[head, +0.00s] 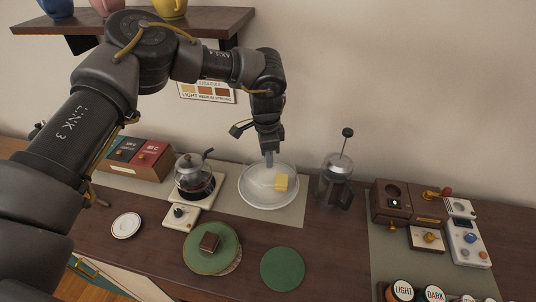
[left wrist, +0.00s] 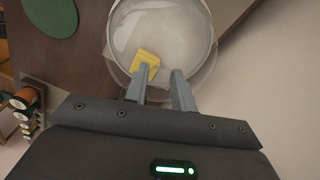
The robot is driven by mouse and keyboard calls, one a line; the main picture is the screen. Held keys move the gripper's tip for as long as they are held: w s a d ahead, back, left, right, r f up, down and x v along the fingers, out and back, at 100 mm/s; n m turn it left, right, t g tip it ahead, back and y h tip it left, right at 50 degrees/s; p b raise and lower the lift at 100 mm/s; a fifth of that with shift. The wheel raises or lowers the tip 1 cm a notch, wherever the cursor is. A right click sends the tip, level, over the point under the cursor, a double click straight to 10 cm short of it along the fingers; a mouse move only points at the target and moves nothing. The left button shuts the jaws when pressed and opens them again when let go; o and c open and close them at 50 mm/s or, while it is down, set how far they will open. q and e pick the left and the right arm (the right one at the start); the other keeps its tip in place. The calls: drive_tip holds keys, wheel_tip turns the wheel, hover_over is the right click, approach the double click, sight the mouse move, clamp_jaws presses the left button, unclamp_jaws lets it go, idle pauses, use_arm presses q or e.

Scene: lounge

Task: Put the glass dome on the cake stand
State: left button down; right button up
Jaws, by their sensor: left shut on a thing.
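The clear glass dome (head: 258,176) is at the middle of the counter in the head view. It also shows in the left wrist view (left wrist: 185,30). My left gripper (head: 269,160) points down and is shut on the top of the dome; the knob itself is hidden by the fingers. The pale cake stand (head: 262,206) is under the dome, and a yellow piece of cake (head: 281,183) shows through the glass. The dome looks roughly centred over the stand. I cannot tell whether its rim touches the stand or is slightly above. My right gripper is not in view.
A French press (head: 336,183) stands close to the right of the dome. A glass teapot (head: 194,177) stands on a pale base to the left. Green discs (head: 282,268) lie in front, one with a brown block. The wall is close behind.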

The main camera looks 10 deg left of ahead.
use_arm(q)
drive_tip(key=c, duration=1.1)
unclamp_jaws()
drive_tip(key=shift+r, duration=0.2)
wheel_tip(320, 180, up, 10)
drive_tip(key=b, duration=0.3)
drive_tip(key=shift+s+a+r, duration=0.1)
drive_tip(key=shift+a+r, duration=0.05)
drive_tip(key=shift+r, duration=0.1)
